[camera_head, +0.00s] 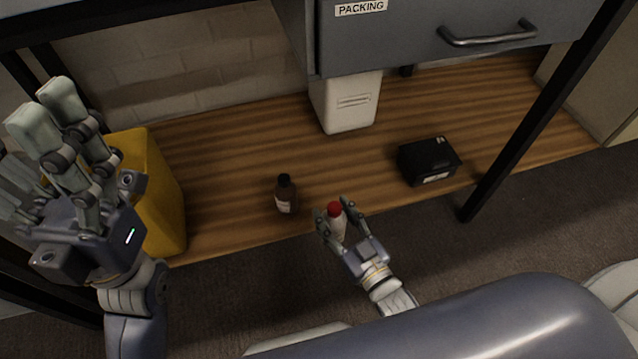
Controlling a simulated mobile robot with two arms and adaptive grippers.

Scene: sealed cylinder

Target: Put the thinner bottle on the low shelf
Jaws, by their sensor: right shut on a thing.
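My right gripper (345,222) is shut on a white bottle with a red cap (335,211), its fingers on either side of it. The held bottle is roughly upright at the front edge of the low wooden shelf (230,160); I cannot tell whether its base touches the wood. The fingers hide its lower part. A dark brown bottle (286,195) with a pale label stands on the shelf, left of the held one. My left gripper (48,135) is raised at the far left, its fingers apart and empty.
A yellow bin (165,190) stands at the shelf's left end. A white container (345,103) stands at the back under the grey drawer (440,35) labelled PACKING. A black box (428,161) lies to the right, near a dark post (535,110). Bare wood shows between them.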

